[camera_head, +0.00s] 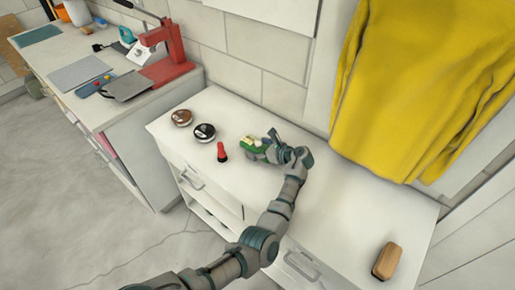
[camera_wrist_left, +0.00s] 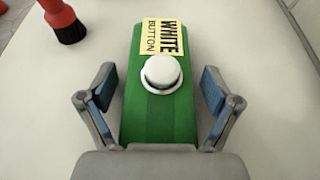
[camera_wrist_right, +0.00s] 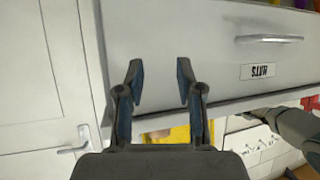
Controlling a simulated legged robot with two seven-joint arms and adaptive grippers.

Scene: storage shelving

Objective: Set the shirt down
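A yellow shirt (camera_head: 415,85) hangs at the upper right of the head view, above the white cabinet top (camera_head: 335,205). A green box with a round white button (camera_wrist_left: 160,75) and a "WHITE BUTTON" label lies on that top. My left gripper (camera_head: 268,150) is low over the box, with one finger on each side and visible gaps between the pads and the box. My right gripper (camera_wrist_right: 160,68) is open and empty in the right wrist view, in front of a labelled drawer front (camera_wrist_right: 210,45). It is not seen in the head view.
A brown tin (camera_head: 181,117), a dark tin (camera_head: 204,132) and a red-handled brush (camera_head: 221,152) stand left of the green box. A wooden brush (camera_head: 386,261) lies at the right end. A red press (camera_head: 165,50) stands on another counter. The cabinet's middle is clear.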

